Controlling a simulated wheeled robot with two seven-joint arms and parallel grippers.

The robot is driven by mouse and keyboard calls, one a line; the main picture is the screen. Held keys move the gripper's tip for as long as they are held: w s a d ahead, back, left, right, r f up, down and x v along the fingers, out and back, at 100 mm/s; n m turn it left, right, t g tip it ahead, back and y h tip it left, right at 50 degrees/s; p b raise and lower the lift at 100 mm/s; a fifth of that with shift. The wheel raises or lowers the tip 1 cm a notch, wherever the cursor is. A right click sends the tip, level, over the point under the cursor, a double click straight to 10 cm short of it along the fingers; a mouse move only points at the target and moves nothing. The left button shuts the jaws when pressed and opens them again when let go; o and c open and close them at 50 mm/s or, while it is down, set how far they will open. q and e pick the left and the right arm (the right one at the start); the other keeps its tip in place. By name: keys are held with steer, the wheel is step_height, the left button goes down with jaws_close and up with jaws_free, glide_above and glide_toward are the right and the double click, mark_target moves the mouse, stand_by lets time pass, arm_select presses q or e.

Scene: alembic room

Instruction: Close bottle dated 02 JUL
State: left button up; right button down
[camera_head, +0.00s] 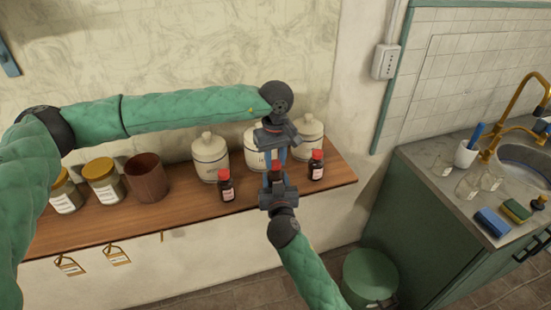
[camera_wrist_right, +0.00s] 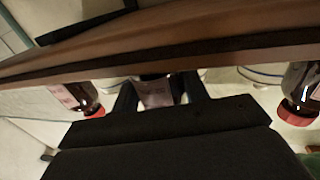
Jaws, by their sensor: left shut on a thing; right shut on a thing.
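Three dark bottles with red caps stand along the shelf front: a left bottle (camera_head: 226,187), a middle bottle (camera_head: 276,176) and a right bottle (camera_head: 316,167). Their label dates are too small to read. My right gripper (camera_head: 277,184) comes from the front and is shut on the middle bottle's body, whose pale label shows between the fingers in the right wrist view (camera_wrist_right: 157,93). My left gripper (camera_head: 275,158) points down from above and is shut on the red cap at the middle bottle's top. The fingers partly hide the cap, so its seating cannot be told.
The wooden shelf (camera_head: 110,225) also holds white lidded jars (camera_head: 210,158) behind the bottles, a brown pot (camera_head: 147,178) and labelled jars (camera_head: 103,181) at left. A counter with a sink (camera_head: 525,155) stands right, a green bin (camera_head: 370,275) below.

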arm_select(q)
steer(key=m, duration=0.8)
steer(key=shift+m, duration=0.3)
steer(key=m, duration=0.8)
steer(key=shift+w+a, duration=0.1)
steer(key=o, duration=0.9)
steer(key=shift+r, duration=0.1)
steer(key=shift+r, duration=2.1)
